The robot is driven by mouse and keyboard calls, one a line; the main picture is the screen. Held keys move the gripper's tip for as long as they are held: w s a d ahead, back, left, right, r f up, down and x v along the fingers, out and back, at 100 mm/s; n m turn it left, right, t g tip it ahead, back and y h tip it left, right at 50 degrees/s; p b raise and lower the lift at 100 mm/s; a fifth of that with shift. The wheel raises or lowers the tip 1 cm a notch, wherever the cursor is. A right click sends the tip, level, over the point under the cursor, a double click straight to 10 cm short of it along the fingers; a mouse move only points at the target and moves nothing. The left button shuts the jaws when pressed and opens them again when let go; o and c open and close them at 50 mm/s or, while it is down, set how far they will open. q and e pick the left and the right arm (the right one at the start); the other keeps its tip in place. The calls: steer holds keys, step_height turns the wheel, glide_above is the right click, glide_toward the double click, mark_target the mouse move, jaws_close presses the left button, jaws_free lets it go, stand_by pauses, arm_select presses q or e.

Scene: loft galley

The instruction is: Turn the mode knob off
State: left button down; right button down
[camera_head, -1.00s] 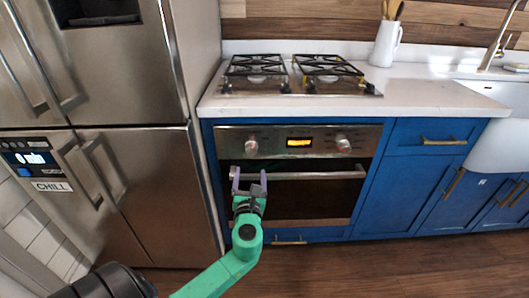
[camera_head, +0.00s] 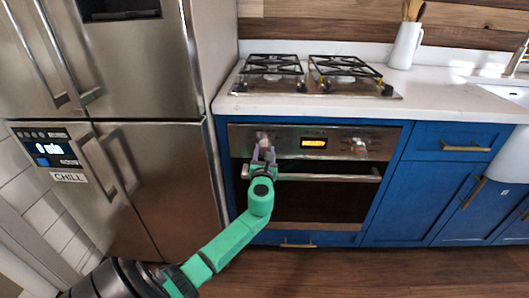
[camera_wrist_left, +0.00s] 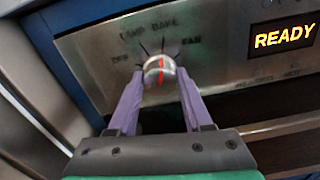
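The mode knob (camera_wrist_left: 160,71) is a round metal knob with a red pointer line on the oven's steel panel. Around it are the labels OFF, LAMP, BAKE and FAN. The red line stands nearly upright, roughly toward BAKE. In the head view the knob (camera_head: 263,136) is at the panel's left end, partly hidden by my gripper. My left gripper (camera_head: 263,150) is in front of it. In the left wrist view its two purple-grey fingers (camera_wrist_left: 159,78) are apart, one on each side of the knob. I cannot tell whether they touch it. My right gripper is out of view.
A lit display (camera_wrist_left: 285,38) reads READY. A second knob (camera_head: 358,146) is at the panel's right end. The oven handle (camera_head: 325,177) runs just below the panel. A steel fridge (camera_head: 160,180) stands close on the left. The hob (camera_head: 316,88) is above.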

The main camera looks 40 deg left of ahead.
arm_select(q)
steer(key=shift+n, duration=0.3)
steer(key=shift+f+n+b, duration=0.1)
steer(key=shift+n+b, duration=0.35)
steer(key=shift+n, duration=1.05)
steer(key=n+b, duration=0.1)
steer(key=n, duration=0.1)
steer(key=shift+n, duration=0.4)
steer(key=n+b, duration=0.1)
steer(key=n, duration=0.1)
steer(key=shift+n, duration=0.4)
steer(key=n+b, duration=0.2)
steer(key=n, duration=0.2)
steer(key=shift+s+a+f, duration=0.1)
steer(key=shift+n+b, duration=0.5)
steer(key=shift+n, duration=1)
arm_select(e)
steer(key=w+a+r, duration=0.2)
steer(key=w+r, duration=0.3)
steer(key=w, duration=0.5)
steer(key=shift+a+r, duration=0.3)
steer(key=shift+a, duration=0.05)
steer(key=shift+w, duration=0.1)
